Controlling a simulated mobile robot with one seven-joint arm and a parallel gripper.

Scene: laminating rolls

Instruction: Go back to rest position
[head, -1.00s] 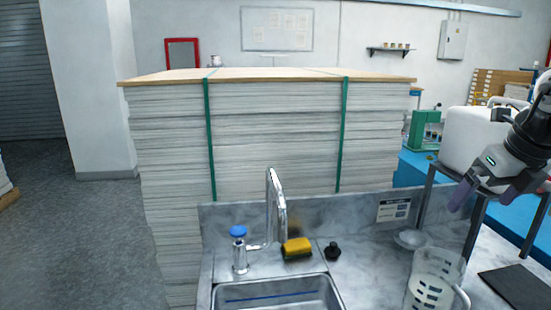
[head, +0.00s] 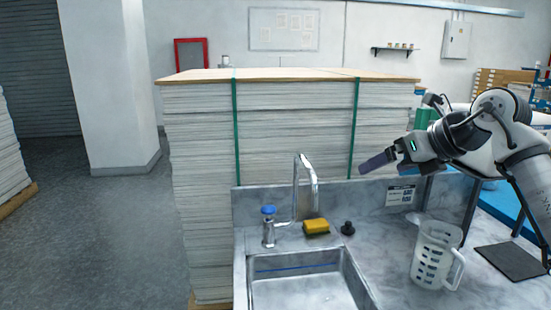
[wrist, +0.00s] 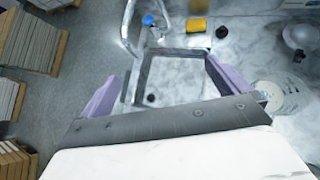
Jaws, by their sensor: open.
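My gripper (head: 376,162) hangs in the air above the marble counter, to the right of the tap, with its purple fingers pointing left in the head view. In the wrist view my gripper (wrist: 160,85) has its two purple fingers spread wide apart, with nothing between them but the sink further below. My arm reaches in from the right side of the head view. My gripper touches nothing.
Below are a steel sink (head: 305,285), a tap (head: 306,185), a yellow sponge (head: 316,226), a black stopper (head: 347,228) and a clear measuring jug (head: 436,255). A tall strapped paper stack (head: 290,130) stands behind. Grey floor (head: 90,230) is open at left.

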